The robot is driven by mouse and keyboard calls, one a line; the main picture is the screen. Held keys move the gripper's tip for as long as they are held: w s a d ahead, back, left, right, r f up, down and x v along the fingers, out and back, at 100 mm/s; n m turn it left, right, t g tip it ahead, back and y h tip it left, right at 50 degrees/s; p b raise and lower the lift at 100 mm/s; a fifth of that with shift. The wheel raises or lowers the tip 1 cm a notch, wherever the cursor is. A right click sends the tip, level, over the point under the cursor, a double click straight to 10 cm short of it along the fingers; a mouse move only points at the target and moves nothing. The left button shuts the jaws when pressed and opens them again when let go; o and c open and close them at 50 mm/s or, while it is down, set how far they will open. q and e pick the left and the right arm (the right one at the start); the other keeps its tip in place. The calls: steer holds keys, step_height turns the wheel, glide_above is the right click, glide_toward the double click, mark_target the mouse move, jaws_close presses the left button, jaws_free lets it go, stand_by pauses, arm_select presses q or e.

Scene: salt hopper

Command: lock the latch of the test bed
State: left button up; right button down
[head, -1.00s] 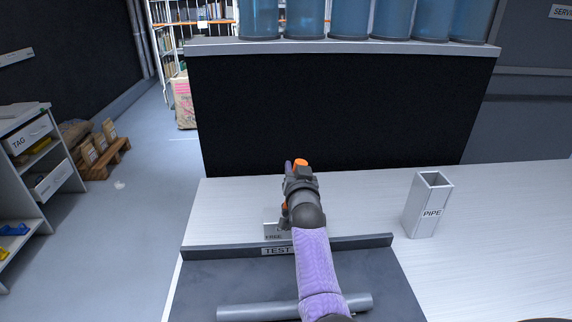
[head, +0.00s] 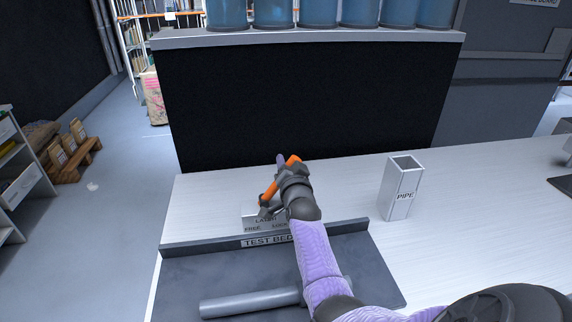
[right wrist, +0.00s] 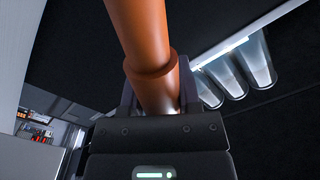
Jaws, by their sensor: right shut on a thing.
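The test bed (head: 190,275) is a dark grey slab with a raised back edge labelled TEST BED. Behind that edge sits the latch's pale base plate (head: 250,221), with FREE at the left and LOCK at the right, partly covered by my arm. The orange latch lever (head: 268,193) rises from the plate and leans up to the right. My right gripper (head: 286,164) is shut on the lever near its top. In the right wrist view the lever (right wrist: 145,45) is a thick orange-brown rod with a collar, between the fingers. My left gripper is out of view.
A grey rod (head: 250,302) lies on the test bed, partly under my right arm. A square metal holder labelled PIPE (head: 402,190) stands on the white table (head: 470,220) at the right. A dark partition with blue containers (head: 318,12) on top stands behind.

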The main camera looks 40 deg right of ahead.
steer(key=shift+f, duration=0.15)
steer(key=shift+c, duration=1.6)
jaws_free()
steer(key=shift+s, duration=0.1)
steer(key=shift+s+a+p, duration=0.15)
steer(key=shift+s+p, duration=0.15)
steer(key=p+v, duration=0.3)
steer(key=v, duration=0.6)
steer(key=shift+a, duration=0.1)
